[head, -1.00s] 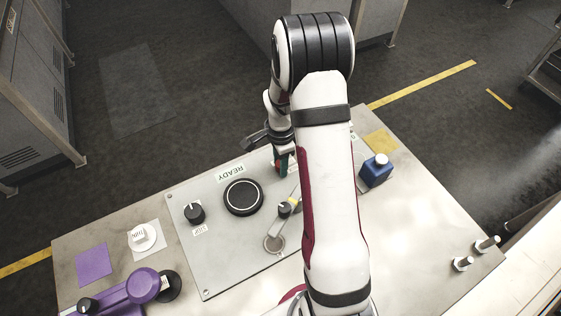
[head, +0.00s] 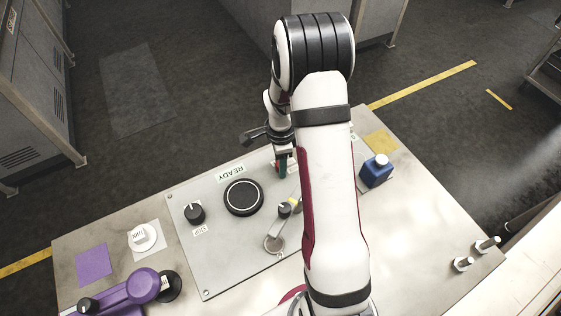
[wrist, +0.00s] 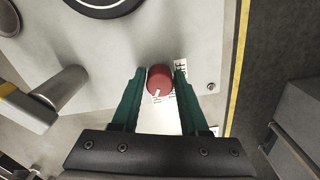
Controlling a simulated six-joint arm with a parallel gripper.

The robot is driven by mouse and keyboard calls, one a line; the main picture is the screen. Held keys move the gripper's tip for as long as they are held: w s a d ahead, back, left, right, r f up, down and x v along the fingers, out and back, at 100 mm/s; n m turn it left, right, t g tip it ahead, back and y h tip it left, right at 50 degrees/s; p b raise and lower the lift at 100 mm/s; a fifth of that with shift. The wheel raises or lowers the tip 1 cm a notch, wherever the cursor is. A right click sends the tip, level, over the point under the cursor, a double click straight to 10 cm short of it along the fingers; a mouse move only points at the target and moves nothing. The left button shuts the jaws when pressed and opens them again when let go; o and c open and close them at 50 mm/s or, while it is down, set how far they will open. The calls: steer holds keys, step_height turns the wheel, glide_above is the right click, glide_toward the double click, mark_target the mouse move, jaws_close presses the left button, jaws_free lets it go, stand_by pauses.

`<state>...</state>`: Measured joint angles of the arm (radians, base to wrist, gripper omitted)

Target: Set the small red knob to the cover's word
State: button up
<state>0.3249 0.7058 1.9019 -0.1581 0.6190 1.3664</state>
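The small red knob (wrist: 160,79) shows in the wrist view, with a white pointer line on its lower edge. It stands between the green fingertips of my gripper (wrist: 160,76), which are apart with a narrow gap on each side of it. White labels (wrist: 181,70) lie beside the knob, partly hidden by the right finger; I cannot read them fully. In the head view my gripper (head: 284,165) is over the panel's far edge, and the arm hides much of that area. A white round piece with a printed word (head: 141,237) stands at the left; I cannot tell whether it is the cover.
The grey panel (head: 215,270) carries a large black dial (head: 243,197) by a READY label, a black knob (head: 194,213) and a lever (head: 279,227). A purple device (head: 130,290) is at the front left.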

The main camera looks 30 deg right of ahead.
steer(key=o, duration=0.3)
step_height(320, 180, up, 16)
steer(key=shift+f, duration=0.1)
stand_by(0.5)
